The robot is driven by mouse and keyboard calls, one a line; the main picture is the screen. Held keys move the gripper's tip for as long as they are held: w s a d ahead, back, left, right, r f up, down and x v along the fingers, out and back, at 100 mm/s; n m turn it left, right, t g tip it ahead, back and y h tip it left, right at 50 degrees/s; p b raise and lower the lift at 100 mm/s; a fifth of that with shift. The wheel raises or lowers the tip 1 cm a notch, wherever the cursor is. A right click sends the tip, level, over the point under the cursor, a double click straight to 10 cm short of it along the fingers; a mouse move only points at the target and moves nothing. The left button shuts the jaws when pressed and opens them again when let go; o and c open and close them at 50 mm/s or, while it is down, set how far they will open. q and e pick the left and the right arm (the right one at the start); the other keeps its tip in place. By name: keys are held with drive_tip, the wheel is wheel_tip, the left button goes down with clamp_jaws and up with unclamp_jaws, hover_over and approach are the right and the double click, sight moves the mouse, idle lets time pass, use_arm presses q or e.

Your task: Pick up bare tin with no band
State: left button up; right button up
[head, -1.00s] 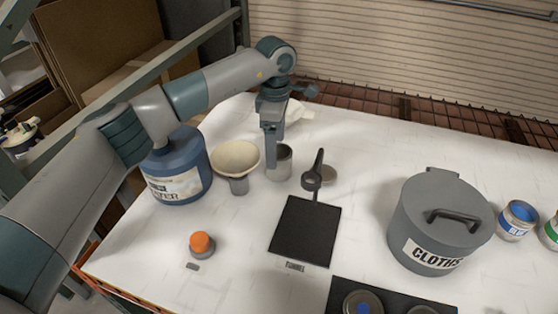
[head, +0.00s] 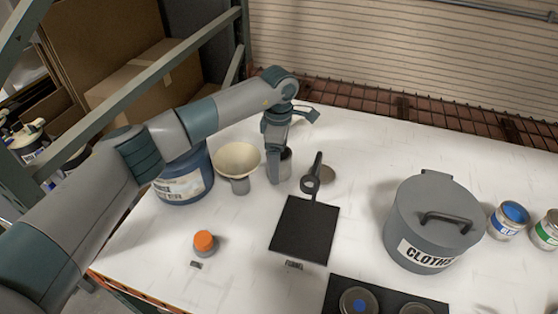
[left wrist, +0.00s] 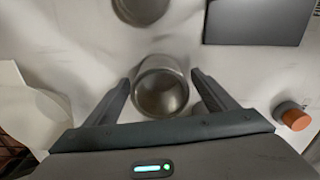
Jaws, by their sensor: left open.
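The bare tin (head: 286,164) is a plain grey metal can with no band, standing upright on the white table. In the head view my left gripper (head: 274,179) hangs in front of it and hides much of its left side. In the left wrist view the tin (left wrist: 161,88) shows its open, empty top between the two spread fingers of my left gripper (left wrist: 161,80). The fingers are open, one on each side of the tin, and do not appear to grip it. My right gripper is in neither view.
A cream funnel (head: 237,160) stands close left of the tin, with a blue jug (head: 184,187) beyond.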

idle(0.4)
use_arm(q)
drive_tip(key=c, duration=1.1)
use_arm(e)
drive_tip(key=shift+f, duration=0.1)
